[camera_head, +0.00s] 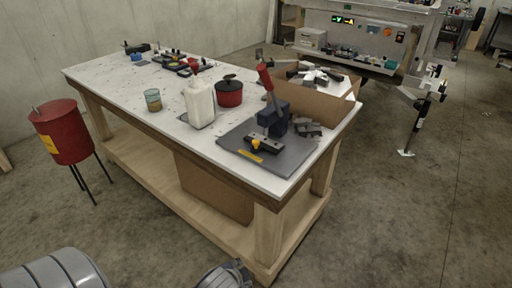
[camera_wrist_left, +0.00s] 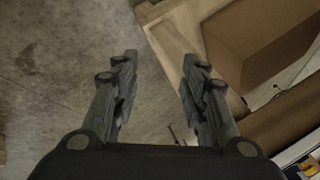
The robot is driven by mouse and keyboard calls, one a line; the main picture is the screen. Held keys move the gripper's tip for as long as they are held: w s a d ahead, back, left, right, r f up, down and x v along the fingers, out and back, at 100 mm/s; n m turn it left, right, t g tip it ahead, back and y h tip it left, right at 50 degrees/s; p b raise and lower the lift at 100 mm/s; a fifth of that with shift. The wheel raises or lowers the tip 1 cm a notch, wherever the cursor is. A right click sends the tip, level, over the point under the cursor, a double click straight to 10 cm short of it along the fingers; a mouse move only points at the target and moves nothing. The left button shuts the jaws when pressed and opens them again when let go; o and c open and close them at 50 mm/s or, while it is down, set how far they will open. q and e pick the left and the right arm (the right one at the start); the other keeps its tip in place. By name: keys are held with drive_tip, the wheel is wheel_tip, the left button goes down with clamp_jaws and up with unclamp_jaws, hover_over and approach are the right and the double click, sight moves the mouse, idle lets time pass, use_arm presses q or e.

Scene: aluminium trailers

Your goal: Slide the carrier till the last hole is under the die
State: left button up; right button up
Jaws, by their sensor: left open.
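A press with a long red lever (camera_head: 268,85) and a dark blue body (camera_head: 273,117) stands on a grey plate (camera_head: 285,162) at the bench's near right end. A small dark bar (camera_head: 263,143) with a pale part on it lies in front of the press. It may be the carrier; its holes and the die are too small to make out. A yellow label (camera_head: 250,156) is on the plate before it. My left gripper (camera_wrist_left: 158,58) is open and empty in the left wrist view, above bare floor beside the bench's wooden frame. My right gripper is not seen.
The white bench top (camera_head: 150,80) also holds a white bottle (camera_head: 199,103), a red pot (camera_head: 229,93), a glass jar (camera_head: 153,100) and a cardboard box (camera_head: 335,100). A red drum (camera_head: 62,132) stands left of the bench.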

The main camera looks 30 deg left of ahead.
use_arm(q)
drive_tip(key=w+a+r+m+t+y, duration=0.1)
drive_tip(key=w+a+r+m+t, duration=0.2)
drive_tip(key=w+a+r+m, duration=0.1)
drive_tip(key=w+a+r+m+t+y, duration=0.2)
drive_tip(key=w+r+m, duration=0.4)
drive_tip(key=w, duration=0.3)
drive_tip(key=w+a+r+m+t+y, duration=0.1)
drive_tip(key=w+a+r+m+t, duration=0.2)
drive_tip(key=w+a+r+m, duration=0.2)
drive_tip(key=shift+w+a+m+t+b, duration=0.2)
drive_tip(key=shift+w+a+m, duration=0.15)
drive_tip(key=shift+m, duration=0.3)
drive_tip(key=shift+w+a+m+t+b, duration=0.2)
drive_tip(key=shift+w+m, duration=0.2)
drive_tip(key=shift+m, duration=0.25)
drive_tip(key=m+t, duration=0.2)
drive_tip(key=m, duration=0.5)
approach(255, 144)
drive_tip(key=shift+w+a+m+t+h, duration=0.3)
drive_tip(key=shift+w+a+m, duration=0.1)
drive_tip(key=shift+w+m, duration=0.15)
drive_tip(key=x, duration=1)
clamp_jaws()
drive_tip(key=shift+f, duration=0.1)
